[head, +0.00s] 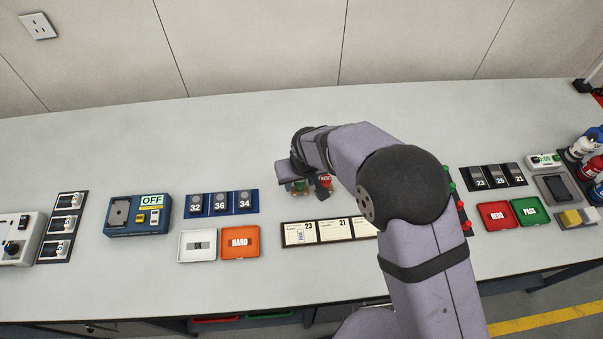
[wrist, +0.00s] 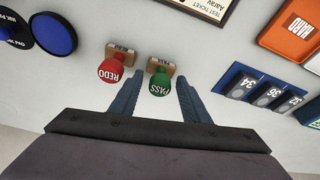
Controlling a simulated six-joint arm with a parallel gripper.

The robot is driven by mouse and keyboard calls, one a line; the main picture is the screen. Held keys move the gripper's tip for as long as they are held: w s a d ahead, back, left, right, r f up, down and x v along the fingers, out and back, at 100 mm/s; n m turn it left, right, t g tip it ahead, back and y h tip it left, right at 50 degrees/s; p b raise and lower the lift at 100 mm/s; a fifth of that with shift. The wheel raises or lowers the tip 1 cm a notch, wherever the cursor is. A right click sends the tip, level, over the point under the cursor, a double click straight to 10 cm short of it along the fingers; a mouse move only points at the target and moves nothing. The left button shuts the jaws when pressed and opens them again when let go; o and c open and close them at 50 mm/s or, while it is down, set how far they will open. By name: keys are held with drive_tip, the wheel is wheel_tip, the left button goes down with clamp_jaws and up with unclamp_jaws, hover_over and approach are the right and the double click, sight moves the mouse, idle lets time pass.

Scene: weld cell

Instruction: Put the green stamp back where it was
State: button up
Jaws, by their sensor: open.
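The green stamp (wrist: 159,84), marked PASS, has a round green handle and a wooden block at its far end. It stands on the bench beside the red stamp (wrist: 110,70), marked REDO. My gripper (wrist: 159,80) is open, with one finger on each side of the green stamp; the left finger reaches into the gap between the two stamps. I cannot tell whether either finger touches the stamp. In the head view the green stamp (head: 301,187) and red stamp (head: 325,181) are partly hidden under my wrist.
A blue round pad (wrist: 53,34) and a black one (wrist: 14,28) lie left of the stamps in the wrist view. A ticket board (head: 318,232) lies in front of the stamps in the head view. An orange HARD tray (head: 240,256) is to the left. The bench behind is clear.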

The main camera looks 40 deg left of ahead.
drive_tip(key=b+v, duration=0.3)
drive_tip(key=v, duration=0.9)
drive_tip(key=w+d+m+h, duration=0.1)
drive_tip(key=w+d+m, duration=0.25)
drive_tip(key=d, duration=0.85)
drive_tip(key=w+d+m+h, duration=0.15)
drive_tip(key=w+d, duration=0.25)
drive_tip(key=d, duration=0.8)
drive_tip(key=s+d+f+m, duration=0.1)
drive_tip(key=s+d+m, duration=0.1)
drive_tip(key=d, duration=0.4)
drive_tip(key=s+d+f+m+g, duration=0.1)
drive_tip(key=s+d+m, duration=0.1)
drive_tip(key=s+d, duration=0.3)
drive_tip(key=s+d+f+m, duration=0.1)
drive_tip(key=s+d+m, duration=0.1)
drive_tip(key=d, duration=0.7)
drive_tip(key=shift+s+d+f+g, duration=0.2)
drive_tip(key=shift+s+f+g, duration=0.2)
drive_tip(key=shift+s, duration=0.4)
